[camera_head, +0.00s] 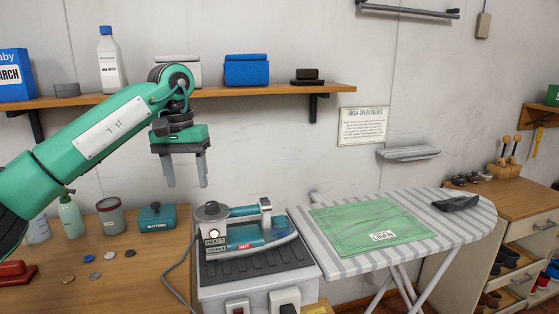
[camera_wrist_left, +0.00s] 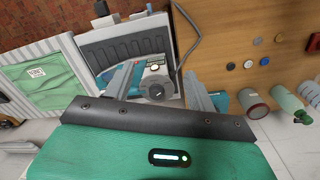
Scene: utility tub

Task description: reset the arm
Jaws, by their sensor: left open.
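My left arm (camera_head: 85,140) comes in from the left in the head view. Its gripper (camera_head: 187,180) hangs fingers down, open and empty, in the air above the gap between the wooden counter and the iron's stand. In the left wrist view the two fingers (camera_wrist_left: 157,90) are apart with nothing held between them; the iron shows beyond them. My right gripper is in neither view.
A teal iron (camera_head: 245,225) with a HOT label rests on a grey stand (camera_head: 255,260). An ironing board (camera_head: 455,222) carries a green cloth (camera_head: 365,222). A shelf (camera_head: 340,88) runs behind the arm. Jars and buttons occupy the counter (camera_head: 130,280).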

